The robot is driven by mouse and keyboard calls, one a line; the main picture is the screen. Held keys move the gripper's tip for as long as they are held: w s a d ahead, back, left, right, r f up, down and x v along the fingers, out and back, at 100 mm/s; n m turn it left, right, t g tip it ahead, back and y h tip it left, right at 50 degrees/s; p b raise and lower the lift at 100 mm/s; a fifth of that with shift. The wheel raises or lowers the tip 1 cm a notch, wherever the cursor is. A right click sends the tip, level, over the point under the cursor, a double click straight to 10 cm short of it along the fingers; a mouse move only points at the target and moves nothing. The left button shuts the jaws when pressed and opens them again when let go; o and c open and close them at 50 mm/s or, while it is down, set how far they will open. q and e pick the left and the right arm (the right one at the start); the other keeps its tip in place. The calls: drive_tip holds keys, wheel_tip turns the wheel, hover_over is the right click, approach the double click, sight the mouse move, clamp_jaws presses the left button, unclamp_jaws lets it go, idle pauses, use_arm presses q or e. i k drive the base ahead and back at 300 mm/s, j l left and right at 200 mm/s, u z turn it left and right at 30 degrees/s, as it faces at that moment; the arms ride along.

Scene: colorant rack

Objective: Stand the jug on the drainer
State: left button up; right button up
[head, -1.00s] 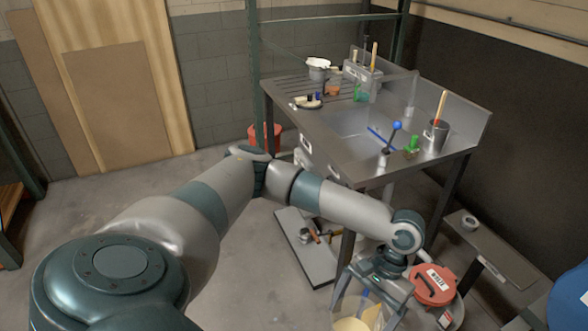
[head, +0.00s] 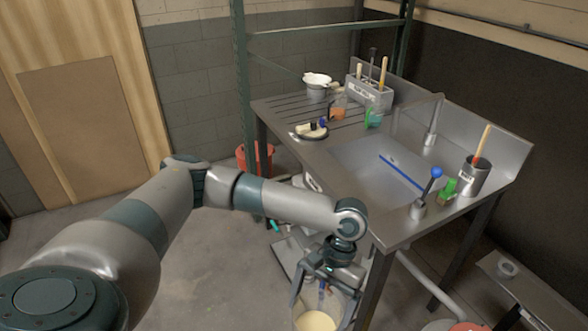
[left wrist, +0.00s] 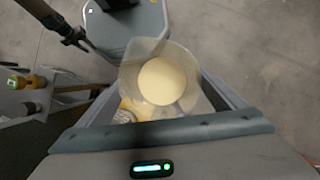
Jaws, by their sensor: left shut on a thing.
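The jug (head: 314,318) is clear with cream-coloured liquid inside; its lower part is cut off by the head view's bottom edge. In the left wrist view the jug (left wrist: 178,58) is seen from above, its liquid level a pale disc. My left gripper (head: 325,285) is shut on the jug and holds it in front of the sink unit, below the worktop's height. The drainer (head: 285,108) is the grooved left part of the steel worktop. My right gripper (left wrist: 77,40) shows small at upper left in the left wrist view, its fingers apart and empty.
On the drainer stand a white-topped pot (head: 317,90), an orange-filled beaker (head: 338,112) and a small dish (head: 309,132). A caddy (head: 368,95) stands behind. The sink basin (head: 375,172) lies right. Bare grooves remain at the drainer's left and front.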

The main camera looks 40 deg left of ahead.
sight(295, 119)
drive_tip(key=i+j+u, duration=0.1)
drive_tip(key=i+j, duration=0.15)
drive_tip(key=j, duration=0.25)
drive_tip(key=i+j+u, duration=0.15)
drive_tip(key=i+j, duration=0.15)
drive_tip(key=j, duration=0.2)
drive_tip(key=i+j+u, duration=0.1)
drive_tip(key=i+j, duration=0.2)
drive_tip(key=j, duration=0.2)
